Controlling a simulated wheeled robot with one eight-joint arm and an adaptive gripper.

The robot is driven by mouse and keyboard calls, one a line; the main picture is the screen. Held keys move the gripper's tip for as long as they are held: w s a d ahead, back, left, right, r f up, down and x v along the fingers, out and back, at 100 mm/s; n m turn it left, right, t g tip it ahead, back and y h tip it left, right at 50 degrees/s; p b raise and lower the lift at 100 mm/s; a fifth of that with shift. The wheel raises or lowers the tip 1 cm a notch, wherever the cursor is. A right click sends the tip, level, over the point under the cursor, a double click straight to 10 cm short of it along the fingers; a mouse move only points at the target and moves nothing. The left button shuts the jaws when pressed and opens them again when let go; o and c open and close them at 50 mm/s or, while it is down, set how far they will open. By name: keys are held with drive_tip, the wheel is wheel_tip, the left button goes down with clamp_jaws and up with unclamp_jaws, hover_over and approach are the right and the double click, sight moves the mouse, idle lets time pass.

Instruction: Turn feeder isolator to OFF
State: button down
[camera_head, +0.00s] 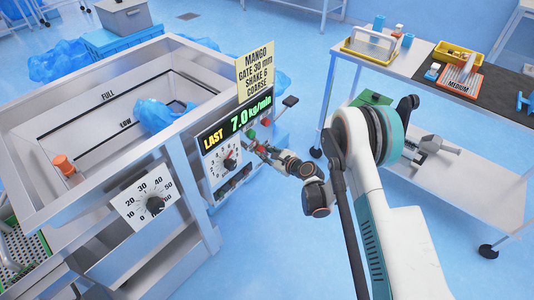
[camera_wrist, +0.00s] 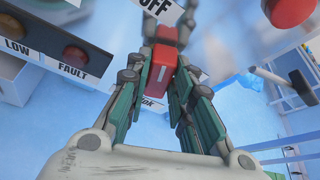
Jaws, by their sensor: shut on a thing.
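The feeder isolator's red handle (camera_wrist: 163,62) has a short white line and sits between my fingers in the wrist view. The handle and its line run nearly up and down in that view, towards the OFF label (camera_wrist: 156,6) above it. My gripper (camera_wrist: 163,74) is shut on the handle, with its green-padded fingers on both sides. Another label below is partly hidden by a finger.
A red button (camera_wrist: 290,10) is close on the right in the wrist view, and the FAULT lamp (camera_wrist: 75,56) is on the left. The hopper (camera_head: 85,100) stands left of my arm. A wheeled table (camera_head: 395,65) with trays stands to the right.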

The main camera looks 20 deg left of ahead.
drive_tip(key=shift+s+f+n+t, duration=0.15)
drive_tip(key=shift+n+t, duration=0.35)
drive_tip(key=shift+n, duration=0.4)
drive_tip(key=c, duration=1.4)
unclamp_jaws()
approach(259, 132)
drive_tip(key=x, duration=0.5)
drive_tip(key=shift+a, duration=0.1)
drive_tip(key=shift+f, duration=0.1)
